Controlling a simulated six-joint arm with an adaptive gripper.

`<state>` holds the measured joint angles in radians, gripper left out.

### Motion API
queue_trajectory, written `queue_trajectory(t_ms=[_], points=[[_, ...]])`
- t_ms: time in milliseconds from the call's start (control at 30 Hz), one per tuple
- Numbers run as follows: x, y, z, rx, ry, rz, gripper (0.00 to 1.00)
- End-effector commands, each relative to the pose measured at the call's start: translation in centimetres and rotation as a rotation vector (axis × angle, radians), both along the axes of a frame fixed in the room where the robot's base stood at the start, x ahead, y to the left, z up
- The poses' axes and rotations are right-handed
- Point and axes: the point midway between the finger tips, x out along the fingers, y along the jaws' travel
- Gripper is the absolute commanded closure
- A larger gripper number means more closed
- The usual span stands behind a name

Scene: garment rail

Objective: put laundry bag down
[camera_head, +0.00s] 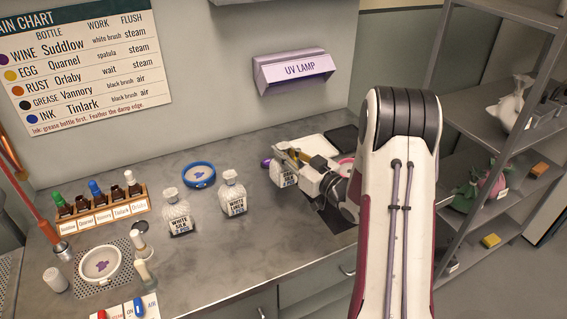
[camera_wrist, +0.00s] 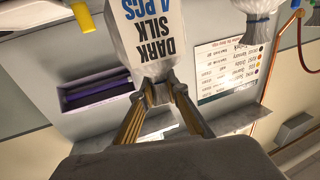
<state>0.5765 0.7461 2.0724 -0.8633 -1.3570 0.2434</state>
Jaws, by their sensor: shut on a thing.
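A white laundry bag labelled DARK SILK 4 PCS (camera_wrist: 150,35) is pinched at its gathered neck between my gripper's (camera_wrist: 158,92) fingertips. In the head view my gripper (camera_head: 290,155) is over the back right of the counter, with the dark silk bag (camera_head: 283,176) below its fingertips. The bag hangs roughly upright. I cannot tell whether its base touches the counter. Two other white bags stand to its left: the white linen bag (camera_head: 233,195) and the white silk bag (camera_head: 175,213). My arm hides part of the counter on the right.
The grey counter (camera_head: 265,245) is clear in front of the bags. A blue ring (camera_head: 199,175) lies behind them. A white tray (camera_head: 306,148) and a dark pad (camera_head: 343,138) lie behind my gripper. The UV lamp (camera_head: 294,70) is on the wall. Shelves (camera_head: 495,108) stand at right.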

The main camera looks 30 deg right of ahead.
Motion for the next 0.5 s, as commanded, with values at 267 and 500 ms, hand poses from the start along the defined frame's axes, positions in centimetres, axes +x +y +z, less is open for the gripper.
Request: queue_trajectory(t_ms=[267, 500], points=[[0.02, 0.0, -0.25, -0.001, -0.001, 0.0, 1.0], [0.01, -0.01, -0.59, 0.0, 0.0, 0.0, 1.0]])
